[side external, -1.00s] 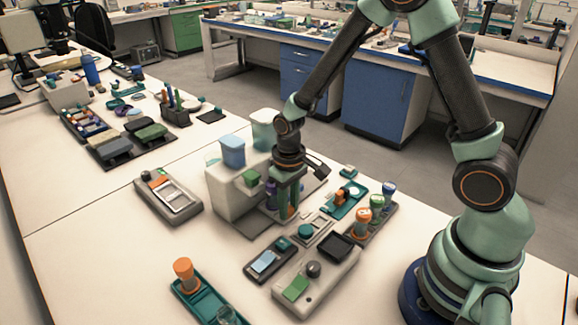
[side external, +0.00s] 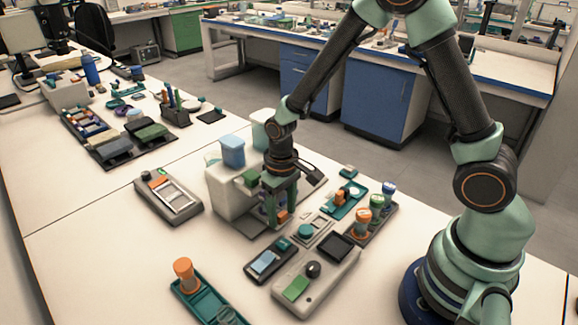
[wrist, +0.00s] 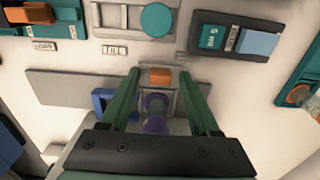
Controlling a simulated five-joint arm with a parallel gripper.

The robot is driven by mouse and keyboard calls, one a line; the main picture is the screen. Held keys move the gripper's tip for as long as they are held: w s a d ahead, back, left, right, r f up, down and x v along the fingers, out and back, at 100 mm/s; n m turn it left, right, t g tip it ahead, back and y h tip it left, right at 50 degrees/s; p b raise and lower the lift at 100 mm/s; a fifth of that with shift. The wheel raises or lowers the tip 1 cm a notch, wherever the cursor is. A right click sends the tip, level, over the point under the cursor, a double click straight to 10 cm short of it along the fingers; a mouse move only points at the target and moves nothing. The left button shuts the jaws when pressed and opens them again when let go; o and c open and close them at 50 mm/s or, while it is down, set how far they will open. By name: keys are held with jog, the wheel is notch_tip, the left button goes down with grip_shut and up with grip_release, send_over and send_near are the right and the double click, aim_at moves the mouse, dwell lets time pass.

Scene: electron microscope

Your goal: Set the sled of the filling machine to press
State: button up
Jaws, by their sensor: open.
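The filling machine (side external: 228,190) is a pale box with containers on top, standing left of my gripper in the side view. My gripper (side external: 279,213) points down close to its front. In the wrist view its two green fingers (wrist: 159,80) are apart. A small orange block (wrist: 160,76) and a clear and purple round part (wrist: 155,118) show between them, seemingly on the sled. The orange block also shows in the side view (side external: 283,216). A flat grey strip (wrist: 68,85) runs to the left of the fingers. Whether the fingers touch the sled I cannot tell.
A small label (wrist: 113,50), apparently reading FILL, lies just beyond the fingers. A dark box with a blue panel (side external: 264,262) and a grey box with a black knob (side external: 313,269) stand nearer the camera. A rack with orange, green and blue tops (side external: 376,212) stands to the right.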

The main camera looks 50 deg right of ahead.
aim_at(282, 214)
jog(key=shift+r, duration=0.1)
notch_tip(282, 214, up, 12)
dwell(0.5)
